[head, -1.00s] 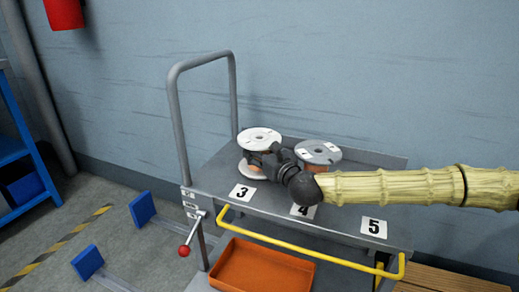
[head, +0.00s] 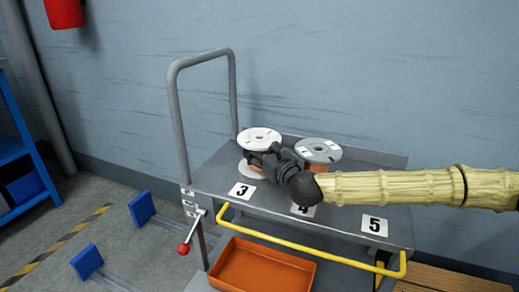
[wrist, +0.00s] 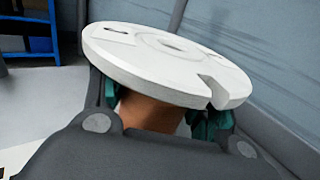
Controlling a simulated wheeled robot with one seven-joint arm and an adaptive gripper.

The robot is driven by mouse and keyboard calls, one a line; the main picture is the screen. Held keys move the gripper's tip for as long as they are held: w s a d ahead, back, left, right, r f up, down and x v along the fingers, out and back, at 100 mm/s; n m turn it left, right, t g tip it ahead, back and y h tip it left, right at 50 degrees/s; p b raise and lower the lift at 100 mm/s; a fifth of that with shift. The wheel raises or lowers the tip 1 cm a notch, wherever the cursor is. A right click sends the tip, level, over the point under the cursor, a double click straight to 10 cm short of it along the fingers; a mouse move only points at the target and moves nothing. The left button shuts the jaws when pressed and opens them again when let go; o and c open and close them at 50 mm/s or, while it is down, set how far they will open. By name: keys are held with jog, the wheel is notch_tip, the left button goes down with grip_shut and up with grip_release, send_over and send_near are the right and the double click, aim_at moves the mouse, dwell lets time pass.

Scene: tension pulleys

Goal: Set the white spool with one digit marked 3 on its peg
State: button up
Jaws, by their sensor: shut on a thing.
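The white spool (head: 259,138) stands at the left of the grey cart top, behind the label 3 (head: 242,191). In the wrist view its white top flange (wrist: 165,62) has a notch in the rim and a dark mark, and copper-brown winding shows below. My gripper (head: 270,161) is shut on the spool from the front right, with its teal finger pads on either side of the winding in the wrist view. The flange looks slightly tilted there. Any peg under the spool is hidden, and I cannot tell whether the spool touches the cart top.
Label 5 (head: 375,226) marks clear cart top at right. A tall grey handle (head: 178,125) rises at left. A yellow rail (head: 300,254) crosses the front, above an orange tray (head: 262,268).

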jog(key=shift+f, duration=0.25)
jog(key=o, duration=1.5)
jog(key=v, duration=1)
jog(key=shift+s+d, duration=0.2)
jog(key=shift+v, duration=0.75)
